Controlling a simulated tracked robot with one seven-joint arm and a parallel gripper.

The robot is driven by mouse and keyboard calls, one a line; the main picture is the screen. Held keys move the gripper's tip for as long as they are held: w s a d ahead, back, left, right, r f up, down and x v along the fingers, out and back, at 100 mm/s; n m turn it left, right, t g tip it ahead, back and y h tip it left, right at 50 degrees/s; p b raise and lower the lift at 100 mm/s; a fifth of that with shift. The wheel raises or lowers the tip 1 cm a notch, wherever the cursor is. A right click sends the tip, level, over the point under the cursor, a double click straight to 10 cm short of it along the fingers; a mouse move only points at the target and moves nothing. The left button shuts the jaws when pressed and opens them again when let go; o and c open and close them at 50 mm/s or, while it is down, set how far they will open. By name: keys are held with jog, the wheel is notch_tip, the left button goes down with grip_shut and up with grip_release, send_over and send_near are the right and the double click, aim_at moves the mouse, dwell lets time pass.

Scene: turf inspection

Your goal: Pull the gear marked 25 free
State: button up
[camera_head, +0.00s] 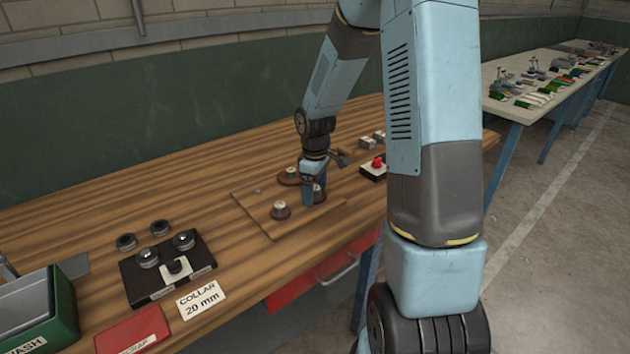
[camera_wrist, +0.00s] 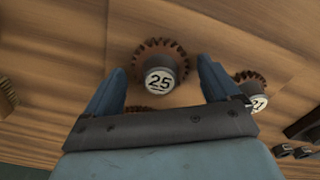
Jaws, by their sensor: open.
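The gear marked 25 (camera_wrist: 177,55) is brown and toothed, with a dark hub and a white numbered cap. In the wrist view it lies ahead of my gripper (camera_wrist: 160,65), between the two blue fingers. The fingers are apart and nothing is held. A gear marked 21 (camera_wrist: 250,78) is to the right, partly behind the right finger. A third gear (camera_wrist: 138,109) is mostly hidden behind my gripper's palm. In the head view my gripper (camera_head: 314,193) is low over the wooden board (camera_head: 262,222) with gears. I cannot tell there which gear is 25.
A black fixture (camera_head: 150,285) with dark collars, a "COLLAR 20 mm" card (camera_head: 201,299), a red scrap tray (camera_head: 132,332) and a green bin (camera_head: 62,310) are at the left. A box with a red button (camera_head: 376,165) is right of the board.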

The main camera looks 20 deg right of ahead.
aim_at(315, 187)
jog(key=shift+f, duration=0.1)
jog(key=c, duration=1.2)
jog(key=o, duration=0.5)
jog(key=c, duration=0.5)
jog(key=shift+o, duration=0.2)
jog(key=shift+r, duration=1.25)
jog(key=shift+r, duration=2.45)
